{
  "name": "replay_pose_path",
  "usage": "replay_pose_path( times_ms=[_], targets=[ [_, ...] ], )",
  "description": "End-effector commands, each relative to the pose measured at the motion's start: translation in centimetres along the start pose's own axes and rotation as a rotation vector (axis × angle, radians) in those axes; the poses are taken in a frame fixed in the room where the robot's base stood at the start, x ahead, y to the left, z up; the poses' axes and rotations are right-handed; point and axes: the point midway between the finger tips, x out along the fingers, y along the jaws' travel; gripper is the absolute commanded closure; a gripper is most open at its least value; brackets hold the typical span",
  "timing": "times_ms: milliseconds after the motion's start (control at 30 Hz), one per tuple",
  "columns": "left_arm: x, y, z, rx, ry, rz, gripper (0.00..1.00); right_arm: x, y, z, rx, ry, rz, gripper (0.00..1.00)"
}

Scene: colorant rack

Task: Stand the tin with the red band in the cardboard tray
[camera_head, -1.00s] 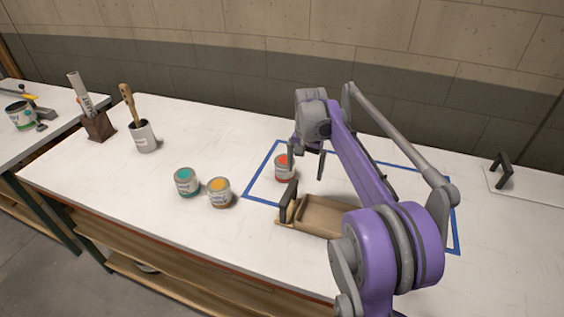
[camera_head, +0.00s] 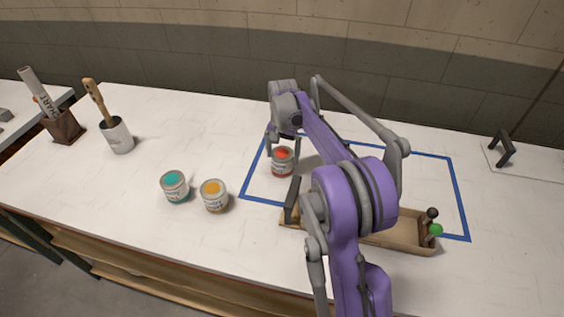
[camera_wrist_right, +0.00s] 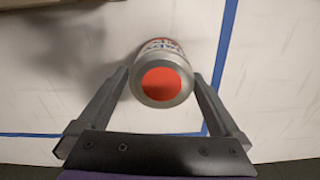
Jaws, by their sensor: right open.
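The tin with the red band (camera_head: 282,163) stands upright inside the blue taped outline, behind the left end of the cardboard tray. Its red top faces the camera in the right wrist view (camera_wrist_right: 162,84). My right gripper (camera_head: 284,147) is open, with its fingers at either side of this tin; the wrist view shows the tin between the fingers (camera_wrist_right: 161,78). The cardboard tray (camera_head: 399,238) is long and shallow, and my right arm hides its middle. A dark upright handle (camera_head: 292,198) rises at its left end. My left gripper is not in view.
A teal-topped tin (camera_head: 174,186) and an orange-topped tin (camera_head: 214,196) stand left of the blue outline (camera_head: 462,200). A brush pot (camera_head: 117,136) and a brown holder (camera_head: 62,126) are farther left. Black and green knobs (camera_head: 436,230) show at the tray's right end.

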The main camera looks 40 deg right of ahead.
Motion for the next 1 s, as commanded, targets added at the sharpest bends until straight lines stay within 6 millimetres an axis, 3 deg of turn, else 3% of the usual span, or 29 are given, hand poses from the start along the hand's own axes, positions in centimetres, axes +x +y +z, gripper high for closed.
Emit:
replay_pose_path(
  times_ms=[300, 567, 1000],
  targets=[
    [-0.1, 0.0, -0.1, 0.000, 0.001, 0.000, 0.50, 4.2, -0.1, 0.1, 0.000, 0.000, 0.000, 0.00],
    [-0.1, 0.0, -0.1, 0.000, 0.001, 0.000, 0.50, 4.3, -0.1, 0.1, 0.000, 0.000, 0.000, 0.02],
    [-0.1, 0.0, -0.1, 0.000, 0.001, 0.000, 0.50, 4.3, -0.1, 0.1, 0.000, 0.000, 0.000, 0.81]
  ],
)
